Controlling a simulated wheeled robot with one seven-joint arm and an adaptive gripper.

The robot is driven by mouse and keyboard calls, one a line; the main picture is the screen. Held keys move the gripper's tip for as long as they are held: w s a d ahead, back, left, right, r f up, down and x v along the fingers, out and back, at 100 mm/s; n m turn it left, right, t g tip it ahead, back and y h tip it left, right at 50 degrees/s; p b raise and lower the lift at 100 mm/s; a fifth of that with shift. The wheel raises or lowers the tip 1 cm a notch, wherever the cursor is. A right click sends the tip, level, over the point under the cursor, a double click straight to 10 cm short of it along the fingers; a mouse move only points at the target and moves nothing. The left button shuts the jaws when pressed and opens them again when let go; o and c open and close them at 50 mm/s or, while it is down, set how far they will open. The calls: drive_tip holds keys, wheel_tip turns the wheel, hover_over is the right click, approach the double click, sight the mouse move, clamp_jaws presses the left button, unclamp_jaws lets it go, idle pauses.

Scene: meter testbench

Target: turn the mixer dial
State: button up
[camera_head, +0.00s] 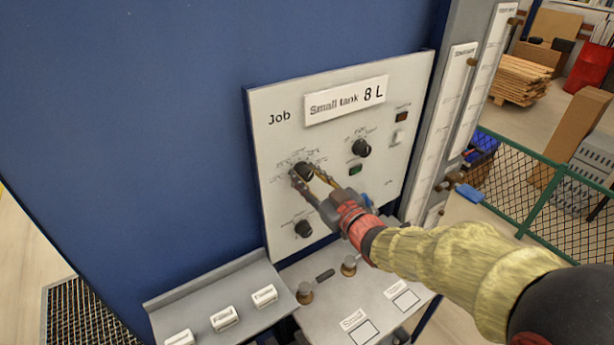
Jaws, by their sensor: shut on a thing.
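The white panel (275,150) on the blue cabinet carries several black dials and a sign reading "Small tank 8 L". My gripper (308,179) reaches in from the right and is shut on the upper left dial (304,168), with a finger on either side of it. The small scale marks around this dial are too blurred to read, so I cannot tell which dial is the mixer dial. Another dial (361,148) sits to the upper right, and a lower dial (303,229) sits below my gripper. Both are clear of the fingers.
A green lamp or button (355,169) and a white switch (398,137) are on the panel's right side. Below, a grey shelf (210,290) holds labelled white blocks, beside a console with knobs (349,265). Tall gauges (455,100) and a green mesh fence (510,185) stand at right.

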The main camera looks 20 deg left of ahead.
drive_tip(key=o, duration=1)
drive_tip(key=shift+o, duration=0.7)
drive_tip(key=shift+d, duration=0.1)
drive_tip(key=v, duration=1.2)
